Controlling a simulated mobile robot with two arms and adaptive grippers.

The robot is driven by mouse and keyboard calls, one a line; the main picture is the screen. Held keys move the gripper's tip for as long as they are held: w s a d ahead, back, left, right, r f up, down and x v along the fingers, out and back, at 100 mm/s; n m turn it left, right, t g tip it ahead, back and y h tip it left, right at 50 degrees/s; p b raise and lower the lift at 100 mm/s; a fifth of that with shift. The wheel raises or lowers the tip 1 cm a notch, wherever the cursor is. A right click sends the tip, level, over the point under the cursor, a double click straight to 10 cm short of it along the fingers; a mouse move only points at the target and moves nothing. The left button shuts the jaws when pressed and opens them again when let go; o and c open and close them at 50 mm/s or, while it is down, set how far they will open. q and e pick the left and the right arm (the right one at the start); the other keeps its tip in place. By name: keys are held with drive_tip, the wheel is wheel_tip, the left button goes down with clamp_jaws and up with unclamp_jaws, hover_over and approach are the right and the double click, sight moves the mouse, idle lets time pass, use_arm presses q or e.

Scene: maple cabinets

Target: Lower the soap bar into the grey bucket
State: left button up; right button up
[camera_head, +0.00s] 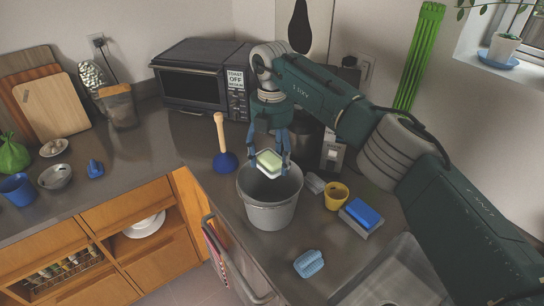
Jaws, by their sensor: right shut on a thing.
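The soap bar (269,162) is pale green and white. It shows over the mouth of the grey bucket (270,215), which stands on the dark counter. My right gripper (269,158) points down over the bucket, its blue fingers on either side of the soap and shut on it. The soap is at about the height of the rim in the picture; how far it is inside cannot be told. The bucket's bottom is hidden. My left gripper is not in view.
A plunger (220,140) with a blue cup stands left of the bucket. A yellow cup (336,196), a blue sponge (362,213) and a light blue brush-like item (309,263) lie to the right and front. A toaster oven (195,85) is behind. The sink (400,280) is at front right.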

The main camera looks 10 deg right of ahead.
drive_tip(key=shift+f+b, duration=4.75)
drive_tip(key=shift+f, duration=3.15)
drive_tip(key=shift+f+b, duration=1.6)
drive_tip(key=shift+f, duration=0.9)
drive_tip(key=o, duration=1.4)
